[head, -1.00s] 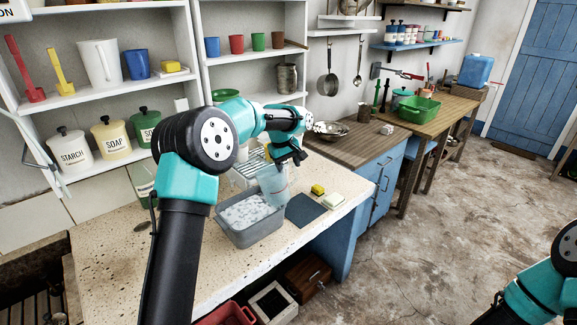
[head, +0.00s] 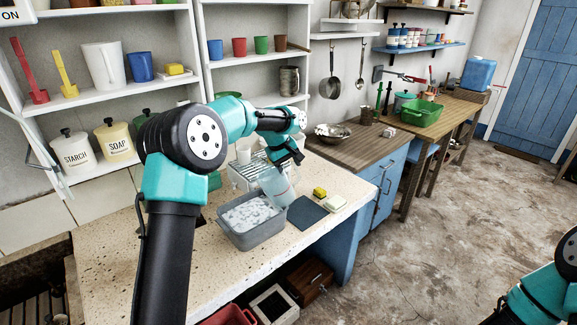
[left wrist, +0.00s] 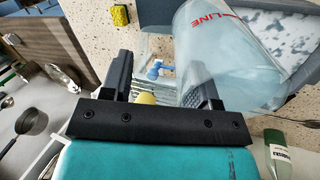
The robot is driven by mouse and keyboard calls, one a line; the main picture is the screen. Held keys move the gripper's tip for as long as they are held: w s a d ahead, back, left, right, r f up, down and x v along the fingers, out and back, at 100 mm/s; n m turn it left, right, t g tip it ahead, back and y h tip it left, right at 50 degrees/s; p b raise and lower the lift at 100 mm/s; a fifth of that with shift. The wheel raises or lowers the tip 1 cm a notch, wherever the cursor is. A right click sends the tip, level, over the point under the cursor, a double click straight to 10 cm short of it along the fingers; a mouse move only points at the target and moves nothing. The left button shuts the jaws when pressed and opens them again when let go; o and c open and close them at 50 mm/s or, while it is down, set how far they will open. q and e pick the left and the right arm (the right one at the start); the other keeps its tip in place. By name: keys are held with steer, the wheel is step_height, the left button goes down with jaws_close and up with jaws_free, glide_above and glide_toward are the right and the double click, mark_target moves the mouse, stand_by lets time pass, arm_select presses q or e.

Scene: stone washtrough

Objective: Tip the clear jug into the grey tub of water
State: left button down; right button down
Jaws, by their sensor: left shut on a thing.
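The clear jug (head: 275,187) hangs tilted from my left gripper (head: 287,152), over the right back part of the grey tub (head: 262,237). Its long axis runs from upper left to lower right. The tub stands on the speckled counter and holds water with white patches of foam. In the left wrist view the jug (left wrist: 232,62), with red lettering, lies by the right finger of the left gripper (left wrist: 160,82). The gripper is shut on the jug; the exact grip is hard to see through the clear wall. No stream of water is discernible. My right gripper is out of view.
A dark mat (head: 307,212), a yellow sponge (head: 320,192) and a pale soap block (head: 334,203) lie right of the tub. A wire rack (head: 247,174) stands behind. Shelves with canisters (head: 76,148) line the wall.

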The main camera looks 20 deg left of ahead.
arm_select(q)
steer(key=shift+r, duration=0.1)
steer(key=shift+s+a+r+t+h, duration=0.35)
steer(key=shift+s+a+t+h, duration=0.1)
steer(key=shift+t+h, duration=0.3)
stand_by(1.3)
steer(key=shift+s+a+r+t+h, duration=0.1)
steer(key=shift+s+a+t+h, duration=0.45)
steer(key=shift+t, duration=0.1)
stand_by(1.4)
steer(key=shift+s+a+t+h, duration=0.65)
steer(key=shift+t+h, duration=0.15)
